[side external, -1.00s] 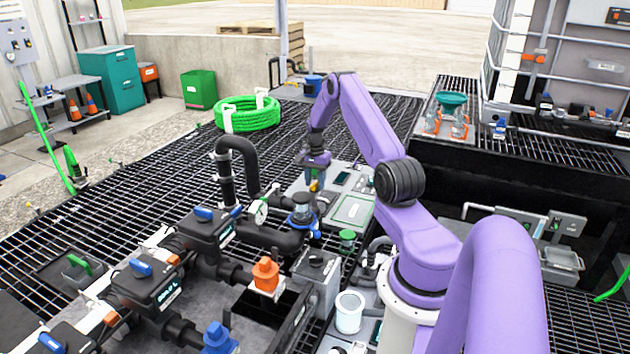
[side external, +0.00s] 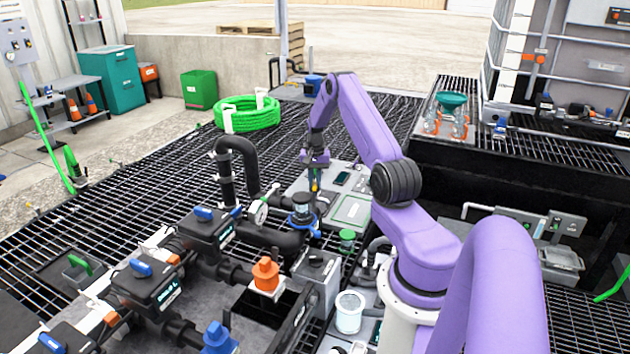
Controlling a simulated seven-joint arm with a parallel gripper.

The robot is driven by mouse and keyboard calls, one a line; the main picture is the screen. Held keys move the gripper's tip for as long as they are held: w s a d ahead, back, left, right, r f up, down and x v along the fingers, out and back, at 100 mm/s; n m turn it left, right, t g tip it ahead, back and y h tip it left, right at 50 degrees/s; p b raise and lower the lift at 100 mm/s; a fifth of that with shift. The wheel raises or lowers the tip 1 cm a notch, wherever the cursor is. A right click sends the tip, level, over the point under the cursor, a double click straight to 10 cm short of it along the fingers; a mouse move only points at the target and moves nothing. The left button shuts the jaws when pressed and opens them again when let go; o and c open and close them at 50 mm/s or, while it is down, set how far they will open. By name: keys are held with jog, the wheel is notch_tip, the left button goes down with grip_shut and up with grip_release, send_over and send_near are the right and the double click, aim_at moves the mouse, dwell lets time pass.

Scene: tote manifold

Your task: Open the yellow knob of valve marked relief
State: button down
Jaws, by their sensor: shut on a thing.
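My gripper (side external: 315,184) points straight down over the far left part of the light grey panel (side external: 297,186), beyond the black pipework. It is shut on a small yellow thing, which looks like the yellow knob (side external: 314,187); only a sliver of yellow shows between the dark fingers. The valve body under it is mostly hidden by the gripper and by a blue-collared clear fitting (side external: 302,205) in front. The relief marking cannot be read in this view.
A pressure gauge (side external: 259,213) and thick black pipe (side external: 236,145) stand left of my gripper. Black valves with blue handles (side external: 140,267), an orange knob (side external: 265,270) and a green-capped jar (side external: 347,238) are nearer the camera. Open grating lies behind.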

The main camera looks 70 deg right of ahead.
aim_at(315, 183)
jog(key=n, duration=1.1)
jog(key=shift+n, duration=1.6)
jog(key=c, duration=1.1)
grip_release()
notch_tip(315, 183, up, 18)
jog(key=shift+f, duration=0.25)
